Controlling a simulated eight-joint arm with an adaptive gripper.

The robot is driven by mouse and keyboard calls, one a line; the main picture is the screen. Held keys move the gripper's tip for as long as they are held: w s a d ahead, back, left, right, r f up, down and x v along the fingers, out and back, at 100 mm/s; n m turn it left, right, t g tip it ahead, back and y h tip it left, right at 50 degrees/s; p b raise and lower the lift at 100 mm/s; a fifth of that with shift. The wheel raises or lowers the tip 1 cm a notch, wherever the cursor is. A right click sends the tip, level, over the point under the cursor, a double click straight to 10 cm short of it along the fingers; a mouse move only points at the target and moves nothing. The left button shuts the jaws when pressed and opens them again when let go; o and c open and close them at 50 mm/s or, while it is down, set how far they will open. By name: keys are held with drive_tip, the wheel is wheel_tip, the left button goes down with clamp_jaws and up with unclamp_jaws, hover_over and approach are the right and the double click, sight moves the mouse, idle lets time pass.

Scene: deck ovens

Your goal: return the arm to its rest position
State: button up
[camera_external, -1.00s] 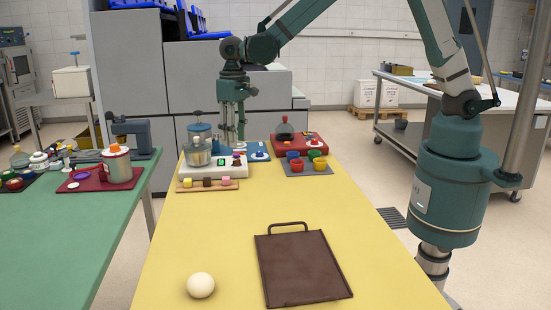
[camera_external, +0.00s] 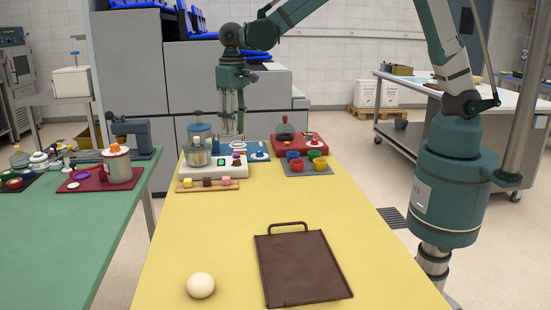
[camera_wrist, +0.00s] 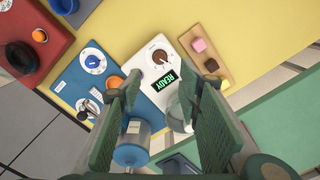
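My gripper (camera_external: 231,130) hangs downward above the far end of the yellow table (camera_external: 270,210). Its fingers are apart with nothing held between them. In the wrist view my gripper (camera_wrist: 165,90) shows two green textured fingers spread over the white device (camera_wrist: 150,62), which has a brown dial and a green READY display. A blue-lidded glass jar (camera_wrist: 132,155) shows below and behind the left finger. The arm reaches in from the right, bent high over the table.
The white device (camera_external: 230,168) and a red board (camera_external: 312,143) with a dark pot stand near the fingers. A grey tray (camera_external: 300,170) holds coloured cups. A brown board (camera_external: 300,270) and a pale ball (camera_external: 200,285) lie in front. Air above the table is clear.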

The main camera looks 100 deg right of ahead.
drive_tip(key=s+a+r+n+t, duration=0.2)
drive_tip(key=s+a+r, duration=0.2)
drive_tip(key=s+r, duration=0.35)
drive_tip(key=s+a+r+n+t, duration=0.15)
drive_tip(key=s+a+r, duration=0.25)
drive_tip(key=s+r, duration=0.4)
drive_tip(key=s+a+n+t, duration=0.2)
drive_tip(key=s, duration=0.9)
drive_tip(key=s+a+f+n+t, duration=0.1)
drive_tip(key=s+a+n, duration=0.1)
drive_tip(key=s, duration=0.8)
drive_tip(key=shift+s+a+t, duration=0.35)
drive_tip(key=shift+a, duration=0.25)
drive_tip(key=shift+f+n, duration=0.1)
drive_tip(key=shift+n, duration=0.15)
